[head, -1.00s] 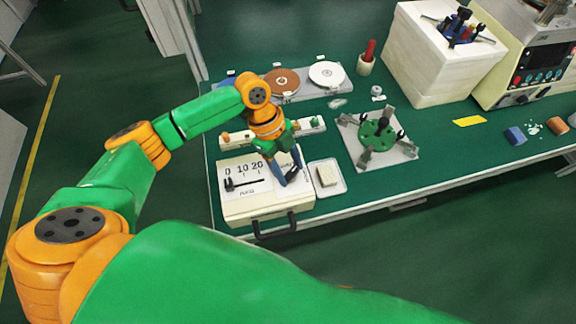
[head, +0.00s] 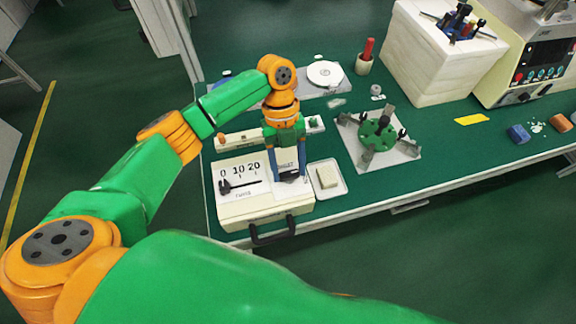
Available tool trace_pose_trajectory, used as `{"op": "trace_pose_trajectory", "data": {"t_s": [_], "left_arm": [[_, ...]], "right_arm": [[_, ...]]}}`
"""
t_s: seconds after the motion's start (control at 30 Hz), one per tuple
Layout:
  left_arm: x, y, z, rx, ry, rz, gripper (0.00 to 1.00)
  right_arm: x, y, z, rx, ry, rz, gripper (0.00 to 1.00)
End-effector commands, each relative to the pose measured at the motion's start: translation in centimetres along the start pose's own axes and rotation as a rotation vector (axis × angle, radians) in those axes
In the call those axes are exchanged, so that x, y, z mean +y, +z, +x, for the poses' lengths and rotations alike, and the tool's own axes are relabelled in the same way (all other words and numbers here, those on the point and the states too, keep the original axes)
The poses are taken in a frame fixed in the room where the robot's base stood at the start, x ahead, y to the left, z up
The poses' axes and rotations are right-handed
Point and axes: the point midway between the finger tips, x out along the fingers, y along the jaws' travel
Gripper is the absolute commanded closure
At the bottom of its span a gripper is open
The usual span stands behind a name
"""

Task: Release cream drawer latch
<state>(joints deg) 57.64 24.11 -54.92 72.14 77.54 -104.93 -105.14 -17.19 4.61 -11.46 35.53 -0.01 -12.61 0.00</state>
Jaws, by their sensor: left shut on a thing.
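The cream drawer unit (head: 240,213) sits at the near left of the green bench, with a black bar handle (head: 272,234) on its front. My left gripper (head: 288,177) points down at the right half of its top. Its blue fingers are shut on a small dark latch (head: 288,173) beside a white label; the fingers partly hide it. To the left, a black pointer (head: 240,185) lies under a printed 0 10 20 scale. My right gripper is not in view.
A white tray with a cream block (head: 328,177) stands close to the right of the drawer unit. A plate with a green clamp fixture (head: 376,133) is further right. A cream box (head: 437,62) and a red-handled pot (head: 364,64) stand behind. A pale rail is behind the gripper.

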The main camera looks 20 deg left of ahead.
Motion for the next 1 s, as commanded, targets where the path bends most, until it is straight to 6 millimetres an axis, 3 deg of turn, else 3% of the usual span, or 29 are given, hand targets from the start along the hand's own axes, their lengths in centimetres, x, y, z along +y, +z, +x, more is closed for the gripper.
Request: {"op": "trace_pose_trajectory", "data": {"t_s": [0.5, 0.53, 0.63, 0.9, 1.0], "left_arm": [[0.0, 0.0, 0.1, 0.001, 0.010, 0.017, 0.96], [0.0, 0.0, 0.1, 0.001, 0.010, 0.017, 0.37], [0.0, 0.0, 0.1, 0.001, 0.009, 0.017, 0.10], [0.0, 0.0, 0.0, 0.000, 0.007, 0.016, 0.10], [-0.1, 0.1, -0.9, -0.002, 0.005, 0.015, 0.10]], "right_arm": [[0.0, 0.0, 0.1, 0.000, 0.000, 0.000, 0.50], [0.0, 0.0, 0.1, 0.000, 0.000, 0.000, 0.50], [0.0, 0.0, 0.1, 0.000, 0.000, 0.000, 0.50], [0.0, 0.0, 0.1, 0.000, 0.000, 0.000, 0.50], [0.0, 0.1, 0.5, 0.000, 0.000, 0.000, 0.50]]}}
